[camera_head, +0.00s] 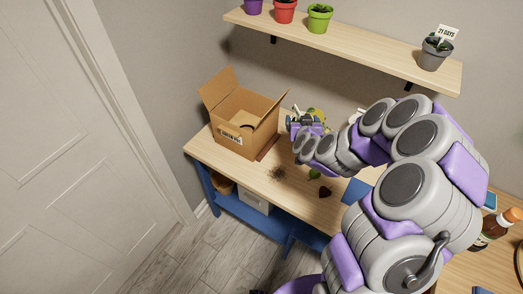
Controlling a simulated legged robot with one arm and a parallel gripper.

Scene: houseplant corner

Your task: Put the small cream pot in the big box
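The big box (233,137) is an open cardboard box with its flaps up, at the left end of the wooden table. My gripper (296,121) is just right of the box, near the height of its rim, and my arm reaches to it from the lower right. The gripper is small and partly covered by its own parts, so its opening and any held thing cannot be made out. A pale, cream-coloured bit (357,115) shows behind my arm; I cannot tell whether it is the small cream pot. A yellow thing (318,113) is partly hidden behind the gripper.
The wooden table (240,168) has dark crumbs (277,173), a dark red item (325,191) and a blue item (355,191) on it. A wall shelf (375,50) with several potted plants hangs above. A brown bottle (492,230) stands at the right. My arm hides much of the table.

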